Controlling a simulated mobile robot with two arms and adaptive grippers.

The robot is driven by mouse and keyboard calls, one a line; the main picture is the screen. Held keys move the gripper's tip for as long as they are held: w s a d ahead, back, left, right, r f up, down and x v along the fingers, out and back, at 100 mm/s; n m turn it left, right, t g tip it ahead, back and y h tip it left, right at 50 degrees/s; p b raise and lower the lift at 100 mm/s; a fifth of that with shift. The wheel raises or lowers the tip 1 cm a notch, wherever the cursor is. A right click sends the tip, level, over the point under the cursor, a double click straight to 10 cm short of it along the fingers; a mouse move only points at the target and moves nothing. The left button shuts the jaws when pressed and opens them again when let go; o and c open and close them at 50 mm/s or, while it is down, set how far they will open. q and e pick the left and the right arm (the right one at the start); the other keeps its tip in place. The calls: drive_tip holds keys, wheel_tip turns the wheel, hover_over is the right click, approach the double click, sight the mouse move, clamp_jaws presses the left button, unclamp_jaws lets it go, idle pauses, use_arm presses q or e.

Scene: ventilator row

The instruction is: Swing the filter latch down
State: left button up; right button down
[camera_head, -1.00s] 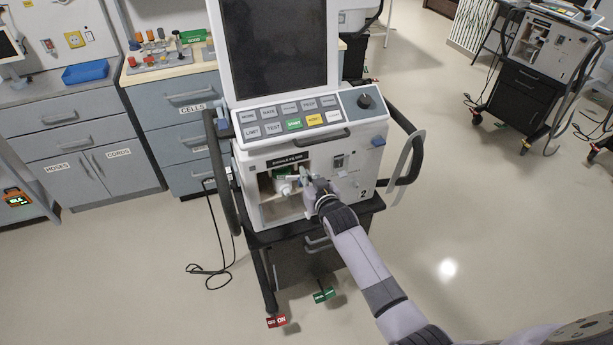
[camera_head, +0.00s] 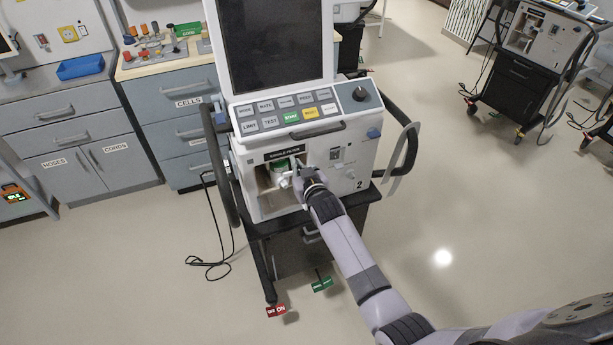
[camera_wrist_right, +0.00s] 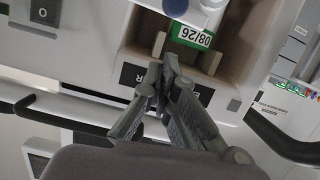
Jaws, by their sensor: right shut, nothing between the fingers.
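The ventilator (camera_head: 345,150) stands on a dark cart, with an open filter bay (camera_head: 262,197) in its front. A filter (camera_head: 283,166) with a green band sits inside the bay. In the right wrist view its green label (camera_wrist_right: 193,37) reads 08/26. My right gripper (camera_head: 300,170) is at the bay opening, close beside the filter. In the right wrist view my right gripper (camera_wrist_right: 162,68) is shut and empty, its fingertips pointing into the bay. I cannot clearly make out the latch; the gripper may hide part of it. My left gripper is not in view.
A black cable (camera_head: 208,262) lies on the floor at left. Drawer cabinets (camera_head: 180,105) stand behind. The floor at right is clear up to another ventilator cart (camera_head: 520,85).

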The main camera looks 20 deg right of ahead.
drive_tip(key=r+b+v, duration=0.1)
drive_tip(key=b+v, duration=0.1)
drive_tip(key=v, duration=0.8)
drive_tip(key=b+x, duration=0.9)
drive_tip(key=b, duration=0.2)
drive_tip(key=shift+w+r+b, duration=0.15)
drive_tip(key=shift+w+b, duration=0.05)
drive_tip(key=shift+b, duration=0.15)
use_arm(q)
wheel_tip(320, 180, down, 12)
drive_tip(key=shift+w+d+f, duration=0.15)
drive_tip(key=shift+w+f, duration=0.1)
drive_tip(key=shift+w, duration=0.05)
use_arm(e)
drive_tip(key=shift+w+d+f, duration=0.1)
drive_tip(key=shift+d+f, duration=0.05)
drive_tip(key=shift+f, duration=0.9)
drive_tip(key=shift+w+d+f, duration=0.1)
drive_tip(key=shift+d+f, duration=0.1)
drive_tip(key=shift+f, duration=0.85)
